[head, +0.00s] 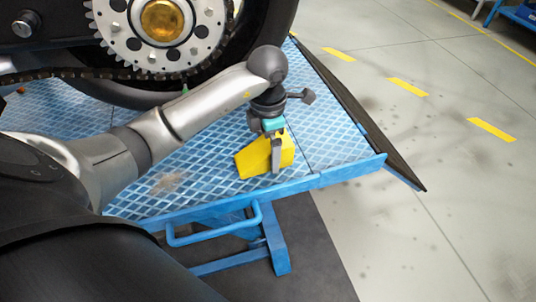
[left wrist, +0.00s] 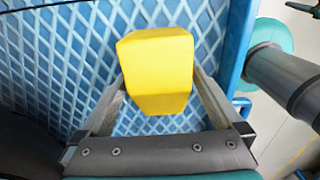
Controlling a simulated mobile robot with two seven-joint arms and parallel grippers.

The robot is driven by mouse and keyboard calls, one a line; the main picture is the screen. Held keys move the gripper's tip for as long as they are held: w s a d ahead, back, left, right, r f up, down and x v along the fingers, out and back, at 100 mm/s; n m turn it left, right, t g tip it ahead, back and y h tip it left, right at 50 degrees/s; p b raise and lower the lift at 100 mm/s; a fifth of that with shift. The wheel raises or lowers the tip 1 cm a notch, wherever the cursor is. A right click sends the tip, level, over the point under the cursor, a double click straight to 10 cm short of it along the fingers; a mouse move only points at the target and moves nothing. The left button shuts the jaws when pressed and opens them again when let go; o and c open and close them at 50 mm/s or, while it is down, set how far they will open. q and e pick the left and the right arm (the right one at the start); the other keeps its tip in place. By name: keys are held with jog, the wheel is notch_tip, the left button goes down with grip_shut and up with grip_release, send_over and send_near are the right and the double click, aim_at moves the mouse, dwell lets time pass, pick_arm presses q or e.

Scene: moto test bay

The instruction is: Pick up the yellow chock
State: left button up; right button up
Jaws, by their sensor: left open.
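The yellow chock (head: 249,160) rests on the blue diamond-patterned lift platform (head: 205,172), close to its front edge. My left gripper (head: 276,160) points down at the chock, and one finger shows in front of it. In the left wrist view the yellow chock (left wrist: 157,70) lies between the two open fingers of my left gripper (left wrist: 160,84), one on each side. I cannot tell whether either finger touches it. Part of the chock is hidden behind the gripper in the head view. My right gripper is not in view.
A motorcycle rear wheel with sprocket (head: 163,22) and chain stands on the platform behind my left arm. A blue handle bar (head: 215,232) sticks out at the platform's front. A dark ramp flap (head: 360,112) edges its right side. Grey floor with yellow dashes (head: 407,87) lies open beyond.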

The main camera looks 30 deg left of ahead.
pick_arm(q)
jog(key=shift+f, duration=0.7)
jog(key=shift+r, duration=0.1)
grip_shut()
dwell(0.3)
